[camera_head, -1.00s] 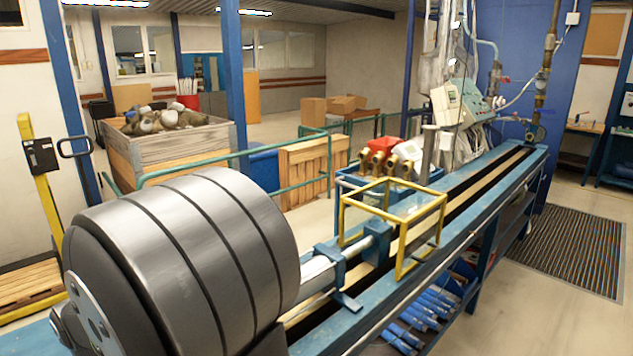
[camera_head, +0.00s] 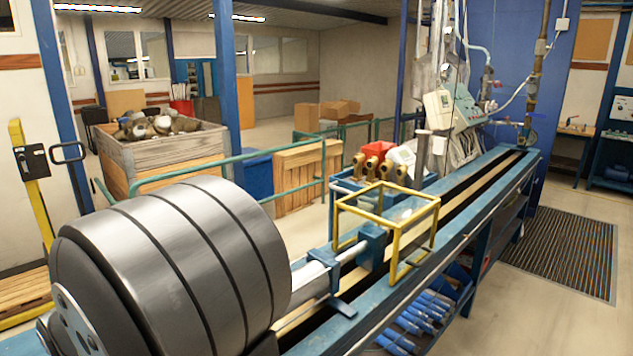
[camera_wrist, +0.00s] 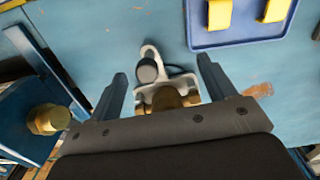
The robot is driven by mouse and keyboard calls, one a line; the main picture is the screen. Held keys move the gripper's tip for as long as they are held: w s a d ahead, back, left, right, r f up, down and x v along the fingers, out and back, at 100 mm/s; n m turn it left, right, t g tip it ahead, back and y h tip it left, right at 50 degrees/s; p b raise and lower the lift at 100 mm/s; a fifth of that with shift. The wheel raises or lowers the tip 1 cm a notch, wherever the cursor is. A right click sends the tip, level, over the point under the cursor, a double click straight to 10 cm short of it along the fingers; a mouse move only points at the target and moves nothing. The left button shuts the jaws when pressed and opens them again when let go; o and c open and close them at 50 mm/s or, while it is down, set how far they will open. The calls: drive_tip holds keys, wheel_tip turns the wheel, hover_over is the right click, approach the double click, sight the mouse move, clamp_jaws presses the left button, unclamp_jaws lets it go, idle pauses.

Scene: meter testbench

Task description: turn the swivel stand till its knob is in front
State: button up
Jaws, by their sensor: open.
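In the wrist view, a small silver metal stand (camera_wrist: 152,52) lies on the blue bench between my fingers. It has a dark grey round knob (camera_wrist: 147,71) on its upper left part and a brass round part (camera_wrist: 168,99) lower down, partly hidden by my gripper's body. My gripper (camera_wrist: 161,68) is open, with one finger left of the stand and one right of it. Both fingers look apart from it. Its height above the bench is hard to tell. I cannot make out the stand or my gripper in the head view.
In the wrist view, a blue tray (camera_wrist: 237,42) with yellow pieces lies at upper right, and a brass fitting (camera_wrist: 47,119) is at left. In the head view, a yellow frame (camera_head: 398,249) stands on the long blue bench (camera_head: 450,222), near brass meters (camera_head: 371,167).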

drive_tip(key=shift+r, duration=2.65)
drive_tip(key=n, duration=0.8)
drive_tip(key=r+n, duration=0.1)
drive_tip(key=n, duration=0.2)
drive_tip(key=shift+w+d+n, duration=0.15)
drive_tip(key=shift+w+n, duration=0.05)
drive_tip(key=shift+n, duration=0.2)
drive_tip(key=n, duration=0.5)
drive_tip(key=shift+w+r+n, duration=0.1)
drive_tip(key=shift+r+n, duration=0.05)
drive_tip(key=shift+n, duration=0.25)
drive_tip(key=n, duration=0.4)
drive_tip(key=shift+d+r+n, duration=0.15)
drive_tip(key=shift+n, duration=0.15)
drive_tip(key=n, duration=0.6)
drive_tip(key=shift+w+r, duration=0.15)
drive_tip(key=shift+r, duration=0.1)
drive_tip(key=n, duration=0.7)
drive_tip(key=shift+w+d+r+n, duration=0.1)
drive_tip(key=shift+d+r+n, duration=0.1)
drive_tip(key=shift+n, duration=0.1)
drive_tip(key=shift+f, duration=2.85)
